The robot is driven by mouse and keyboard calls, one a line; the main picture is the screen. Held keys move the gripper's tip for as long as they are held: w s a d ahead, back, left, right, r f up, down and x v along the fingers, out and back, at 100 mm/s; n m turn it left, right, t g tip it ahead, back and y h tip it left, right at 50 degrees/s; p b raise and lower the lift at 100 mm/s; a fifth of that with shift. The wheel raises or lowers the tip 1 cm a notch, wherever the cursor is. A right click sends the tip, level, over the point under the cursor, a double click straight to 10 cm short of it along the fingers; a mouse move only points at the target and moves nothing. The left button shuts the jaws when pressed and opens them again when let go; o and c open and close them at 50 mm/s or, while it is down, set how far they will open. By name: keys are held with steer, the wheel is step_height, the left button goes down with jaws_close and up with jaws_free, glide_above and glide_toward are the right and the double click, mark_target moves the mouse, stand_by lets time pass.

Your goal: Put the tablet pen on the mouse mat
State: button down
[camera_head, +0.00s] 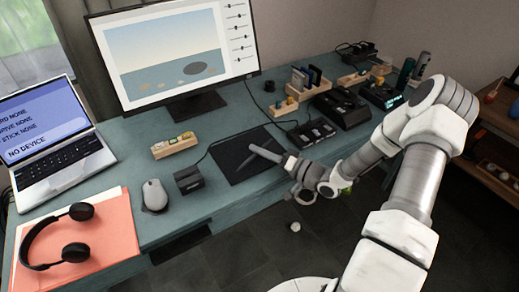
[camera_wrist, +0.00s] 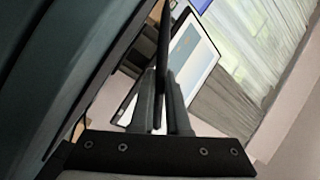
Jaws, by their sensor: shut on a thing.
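The tablet pen (camera_head: 264,153) is a thin dark stick. My gripper (camera_head: 285,162) is shut on it near one end, and the pen points out to the left. In the wrist view, the pen (camera_wrist: 164,38) sticks straight out from between the fingertips of my gripper (camera_wrist: 160,78). A flat black sheet (camera_head: 232,152), which looks like the mouse mat, lies on the desk near its front edge. The pen overlaps it in the head view; whether they touch, I cannot tell. A thin dark line on the sheet may be the pen's shadow.
The teal desk (camera_head: 130,165) carries a monitor (camera_head: 170,55), a laptop (camera_head: 50,140), headphones (camera_head: 58,240) on an orange folder, a grey mouse (camera_head: 154,195) and a small black box (camera_head: 188,180). A wooden block (camera_head: 174,146) stands left of the sheet. Several dark devices stand to the right.

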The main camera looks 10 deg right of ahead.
steer(key=c, duration=0.6)
jaws_free()
steer(key=shift+r, duration=0.1)
stand_by(0.6)
steer(key=shift+r+p, duration=3.55)
steer(key=shift+r, duration=0.85)
steer(key=shift+w, duration=0.1)
